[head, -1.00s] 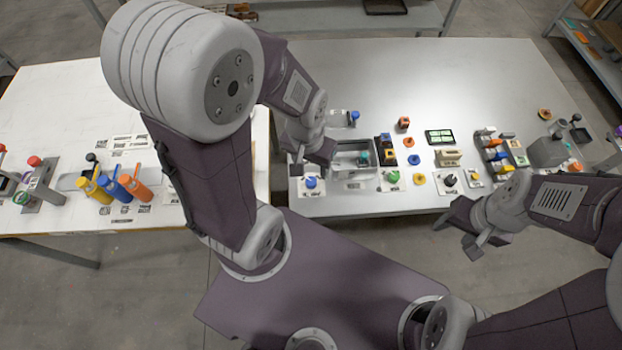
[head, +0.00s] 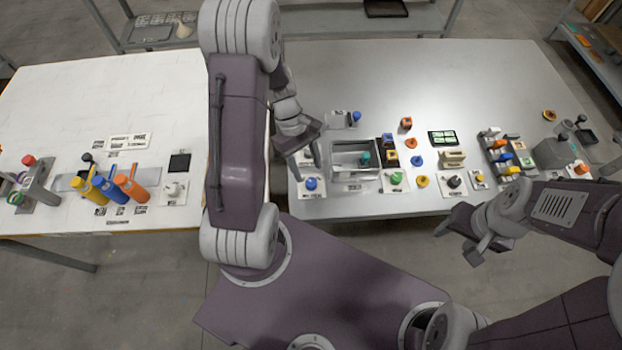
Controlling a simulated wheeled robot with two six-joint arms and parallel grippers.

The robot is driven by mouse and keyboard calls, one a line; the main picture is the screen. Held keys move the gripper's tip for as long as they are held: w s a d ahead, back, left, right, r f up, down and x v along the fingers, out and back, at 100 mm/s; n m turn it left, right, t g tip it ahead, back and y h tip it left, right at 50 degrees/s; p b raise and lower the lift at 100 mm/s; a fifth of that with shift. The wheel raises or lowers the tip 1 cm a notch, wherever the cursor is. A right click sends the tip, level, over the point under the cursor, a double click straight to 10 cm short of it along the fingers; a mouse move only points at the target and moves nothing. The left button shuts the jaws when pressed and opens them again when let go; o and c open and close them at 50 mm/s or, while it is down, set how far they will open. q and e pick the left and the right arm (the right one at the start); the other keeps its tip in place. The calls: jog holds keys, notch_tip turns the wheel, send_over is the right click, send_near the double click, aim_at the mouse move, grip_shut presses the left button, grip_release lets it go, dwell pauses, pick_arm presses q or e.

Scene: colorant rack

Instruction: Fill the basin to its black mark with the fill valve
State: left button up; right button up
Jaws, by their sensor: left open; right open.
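The basin (head: 335,160) is a grey open box near the front edge of the right-hand table, with a teal piece at its right inside. Its black mark and any water level are too small to tell. A blue knob (head: 311,183) on a white labelled plate stands left of the basin, and a green knob (head: 396,178) stands to its right. The labels are unreadable, so I cannot tell which is the fill valve. My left gripper (head: 306,170) is open, fingers pointing down just above the blue knob, apparently empty. My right gripper (head: 458,248) is open and empty, in front of the table.
A clear bottle with a blue cap (head: 356,117) lies behind the basin. Orange, yellow and black blocks and knobs stand to the right, with a coloured rack (head: 500,155) further on. The white left table (head: 60,110) holds coloured handles. The back of the grey table is clear.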

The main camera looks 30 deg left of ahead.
aim_at(312, 181)
pick_arm(q)
jog(key=x, duration=0.4)
jog(key=shift+s+f, duration=0.1)
jog(key=shift+f, duration=0.2)
jog(key=shift+d+f, duration=0.15)
jog(key=shift+f, duration=0.05)
grip_shut()
jog(key=shift+r+m+g+p, duration=0.4)
jog(key=shift+m+p, duration=0.45)
jog(key=shift+m, duration=0.25)
jog(key=shift+f+m+y, duration=0.15)
jog(key=shift+m+y, duration=0.15)
jog(key=shift+m, duration=0.4)
jog(key=shift+f+m+g, duration=0.3)
grip_release()
